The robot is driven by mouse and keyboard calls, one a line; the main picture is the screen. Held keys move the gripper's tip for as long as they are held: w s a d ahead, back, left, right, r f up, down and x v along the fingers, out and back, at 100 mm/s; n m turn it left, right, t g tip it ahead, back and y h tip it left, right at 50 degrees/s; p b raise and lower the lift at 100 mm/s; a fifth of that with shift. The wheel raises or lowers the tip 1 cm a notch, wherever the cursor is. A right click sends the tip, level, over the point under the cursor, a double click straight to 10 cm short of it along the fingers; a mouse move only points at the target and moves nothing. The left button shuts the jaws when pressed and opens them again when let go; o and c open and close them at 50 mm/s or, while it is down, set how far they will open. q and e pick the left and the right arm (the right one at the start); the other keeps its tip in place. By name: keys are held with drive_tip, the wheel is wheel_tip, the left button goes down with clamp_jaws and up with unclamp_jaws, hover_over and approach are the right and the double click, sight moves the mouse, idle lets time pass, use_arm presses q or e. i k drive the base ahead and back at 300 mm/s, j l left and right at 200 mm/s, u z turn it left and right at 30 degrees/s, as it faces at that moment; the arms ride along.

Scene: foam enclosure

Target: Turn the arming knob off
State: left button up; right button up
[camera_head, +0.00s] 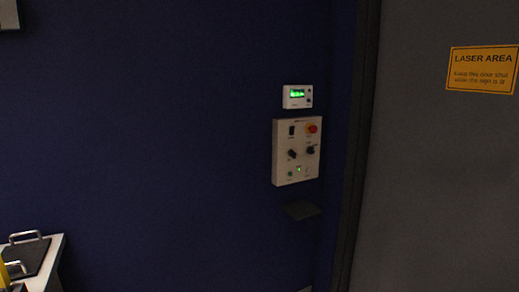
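A white control panel (296,152) is mounted on the dark blue wall, right of the middle in the head view. It carries a dark switch at upper left and a red-orange button (312,128) at upper right. Two dark knobs sit across its middle, a left knob (292,154) and a right knob (311,150). Their labels are too small to read, so I cannot tell which is the arming knob or its exact setting. A small green light (298,169) glows near the panel's bottom. Neither of my grippers is in view.
A small white box with a lit green display (297,94) hangs above the panel. A dark shelf (301,210) juts out below it. A grey door (440,190) with a yellow laser sign (482,69) stands at right. A light-edged table (54,262) with metal handles is at lower left.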

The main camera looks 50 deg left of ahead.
sight(310, 150)
drive_tip(key=u, duration=1.35)
drive_tip(key=i+j, duration=0.1)
drive_tip(key=i, duration=0.45)
drive_tip(key=l+z, duration=0.05)
